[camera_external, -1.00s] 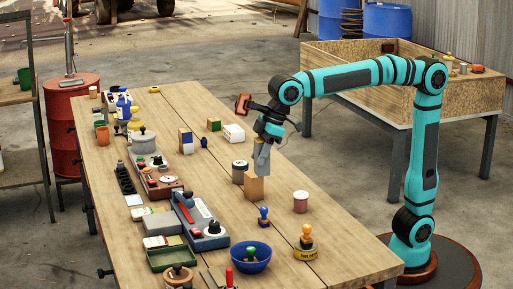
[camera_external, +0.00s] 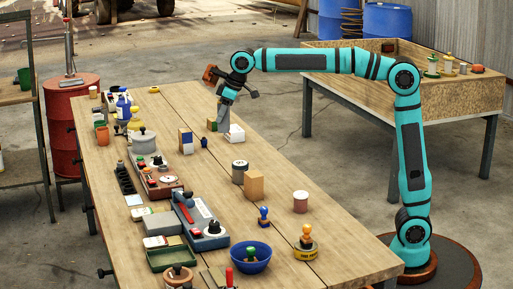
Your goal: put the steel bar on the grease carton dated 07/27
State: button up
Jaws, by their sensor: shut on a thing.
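My gripper (camera_external: 228,95) is shut on a grey piece, which looks like the steel bar (camera_external: 223,110), pointing down above the far half of the bench. A white box (camera_external: 236,133) and a green-and-brown box (camera_external: 212,125) stand just below and beside it. The bar's lower end overlaps them in the picture, so I cannot tell whether it touches either. A blue-and-white box (camera_external: 185,140) stands to the left, and a plain brown carton (camera_external: 254,186) stands nearer the camera. No date is readable on any box, so I cannot tell which is the 07/27 grease carton.
The wooden bench (camera_external: 190,98) has a grey-lidded can (camera_external: 239,172), a pink-brown jar (camera_external: 300,202), stamps and a blue bowl (camera_external: 250,258). Tools and bottles crowd its left side. The strip right of the boxes is largely clear.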

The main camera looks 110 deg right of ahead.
jog(key=s+d+m, duration=0.1)
jog(key=s+d, duration=0.2)
jog(key=d, duration=0.5)
jog(key=s+d+m, duration=0.1)
jog(key=s+d, duration=0.2)
jog(key=d, duration=0.4)
jog(key=m+h, duration=0.1)
jog(key=m, duration=0.1)
send_over(232, 128)
jog(key=shift+g, duration=0.4)
jog(key=shift+f, duration=4.7)
jog(key=shift+f, duration=0.1)
jog(key=o, duration=1.2)
jog(key=shift+c, duration=0.2)
jog(key=v, duration=1.2)
